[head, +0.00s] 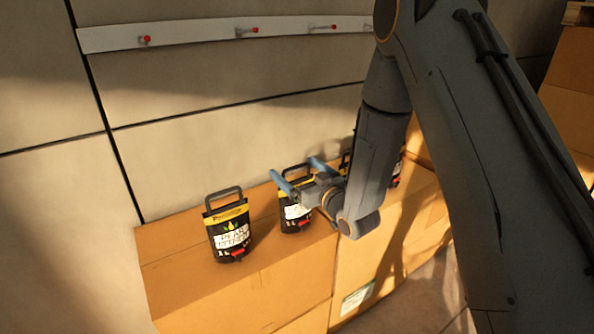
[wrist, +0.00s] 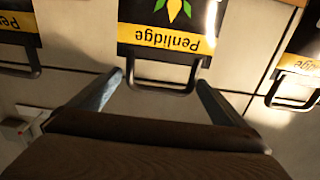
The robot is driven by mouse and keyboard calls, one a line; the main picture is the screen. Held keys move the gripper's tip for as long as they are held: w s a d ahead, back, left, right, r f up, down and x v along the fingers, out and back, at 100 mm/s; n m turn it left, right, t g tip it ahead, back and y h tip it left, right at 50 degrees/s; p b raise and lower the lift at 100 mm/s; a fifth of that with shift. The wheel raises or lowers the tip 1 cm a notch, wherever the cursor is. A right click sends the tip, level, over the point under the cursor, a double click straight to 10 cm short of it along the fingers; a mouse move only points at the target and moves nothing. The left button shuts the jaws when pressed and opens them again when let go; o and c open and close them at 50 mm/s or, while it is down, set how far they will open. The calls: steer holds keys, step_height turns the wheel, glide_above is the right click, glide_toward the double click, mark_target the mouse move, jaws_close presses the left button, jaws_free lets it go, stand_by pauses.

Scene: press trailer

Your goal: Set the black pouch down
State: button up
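Black pouches with yellow "Penlidge" bands and looped handles stand upright in a row on cardboard boxes. The middle black pouch (head: 293,214) is at my gripper (head: 301,174); its handle rises between the two blue fingers. In the wrist view the same pouch (wrist: 170,40) appears upside down, with its handle between the spread fingertips of my gripper (wrist: 160,82). The fingers are open, apart, one on each side of the handle. Another pouch (head: 229,230) stands to the left, clear of my gripper. Further right, pouch parts (head: 396,175) are mostly hidden by my arm.
The cardboard boxes (head: 240,295) form a ledge against a pale panelled wall (head: 200,160). A white rail (head: 195,34) with red-tipped pegs runs along the wall above. Neighbouring pouches flank the middle one in the wrist view. Bare box top shows around the left pouch.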

steer(key=shift+r, duration=0.1)
steer(key=shift+s+d, duration=0.1)
steer(key=shift+s, duration=0.05)
steer(key=b+v, duration=0.3)
steer(key=v, duration=0.9)
steer(key=s+d+f+m+g+h, duration=0.3)
steer(key=d+f+g+h, duration=0.3)
steer(key=d+h, duration=0.3)
steer(key=s+d+r+m+g, duration=0.1)
steer(key=s+g, duration=0.3)
steer(key=s, duration=0.5)
steer(key=s+d+r+m+g+h, duration=0.1)
steer(key=s+d+m+g, duration=0.1)
steer(key=s, duration=0.8)
steer(key=d+g, duration=0.1)
steer(key=g, duration=0.1)
steer(key=shift+d+m+g, duration=0.35)
steer(key=shift+m+g, duration=0.05)
